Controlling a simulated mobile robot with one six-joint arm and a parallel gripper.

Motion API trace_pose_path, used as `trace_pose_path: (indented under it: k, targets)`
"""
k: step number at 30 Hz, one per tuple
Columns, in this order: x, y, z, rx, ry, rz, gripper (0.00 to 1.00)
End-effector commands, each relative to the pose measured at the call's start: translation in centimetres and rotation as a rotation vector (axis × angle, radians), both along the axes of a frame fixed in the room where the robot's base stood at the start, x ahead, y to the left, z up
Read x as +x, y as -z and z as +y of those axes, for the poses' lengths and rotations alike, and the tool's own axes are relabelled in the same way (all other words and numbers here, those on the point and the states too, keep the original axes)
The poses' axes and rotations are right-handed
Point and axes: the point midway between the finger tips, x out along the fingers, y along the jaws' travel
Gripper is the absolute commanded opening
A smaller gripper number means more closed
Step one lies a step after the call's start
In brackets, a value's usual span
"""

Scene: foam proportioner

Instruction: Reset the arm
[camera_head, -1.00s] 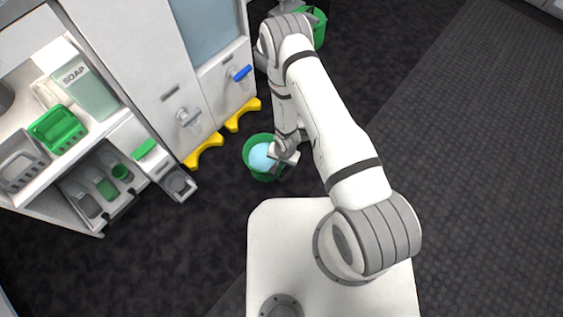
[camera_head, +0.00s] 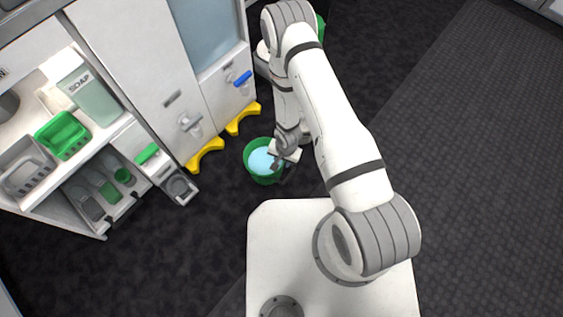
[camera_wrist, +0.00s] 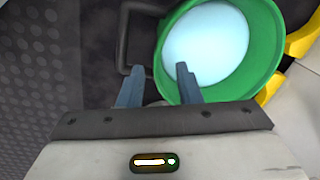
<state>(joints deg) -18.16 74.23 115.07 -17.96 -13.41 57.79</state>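My arm reaches forward from my white base and bends down toward the floor. My gripper (camera_head: 278,160) is beside and partly above a green bucket (camera_head: 249,171) holding pale blue liquid (camera_head: 262,160). The bucket's dark handle (camera_wrist: 124,45) lies to the left, near the other finger.
White cabinets with a blue-handled tap (camera_head: 242,78) and a grey tap (camera_head: 188,122) stand at left, above yellow floor blocks (camera_head: 206,155). Shelves hold a soap container (camera_head: 92,98) and a green basket (camera_head: 62,135). Another green bucket (camera_head: 320,30) is partly hidden behind my arm. Floor at right is clear.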

Motion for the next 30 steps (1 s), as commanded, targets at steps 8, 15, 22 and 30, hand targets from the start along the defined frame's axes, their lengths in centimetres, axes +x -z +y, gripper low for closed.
trace_pose_path:
  k: [8,15,22,30]
  targets:
    - [-0.1,-1.8,-0.2,-0.001,0.001,0.0,0.31]
    - [-0.1,-1.7,-0.2,-0.001,0.001,0.0,0.31]
    - [-0.1,-1.7,-0.2,-0.001,0.001,0.0,0.31]
    - [2.7,-8.8,-0.7,-0.019,-0.022,-0.031,0.31]
